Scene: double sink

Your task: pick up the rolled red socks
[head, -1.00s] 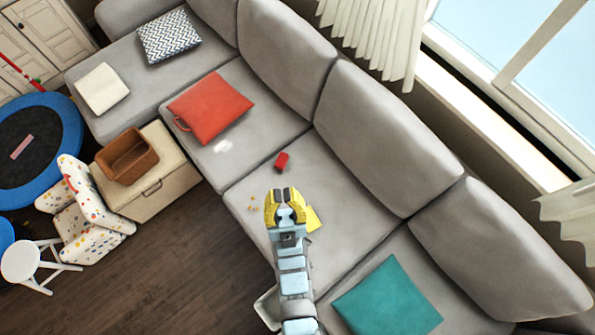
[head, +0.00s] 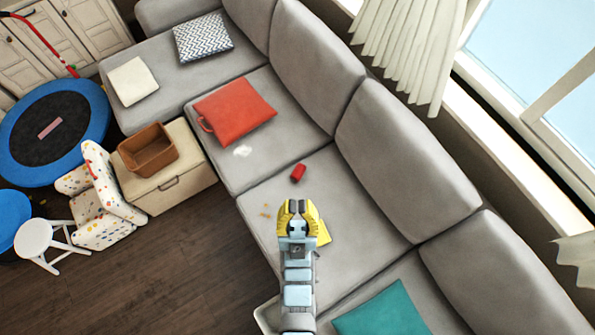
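The rolled red socks (head: 298,173) show as a small red roll on the grey sofa seat, near the seam between two cushions. My gripper (head: 297,207), yellow with dark fingertips, is over the same seat, a little below the roll in the picture and apart from it. A gap shows between its fingertips, and nothing is held there. How high it is above the seat is hard to tell.
A flat yellow item (head: 323,232) lies partly behind my gripper. Small crumbs (head: 265,211) and a white patch (head: 242,151) are on the seats. A red pillow (head: 234,111) and a teal pillow (head: 383,312) lie either side. Sofa backrests (head: 403,155) rise at right.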

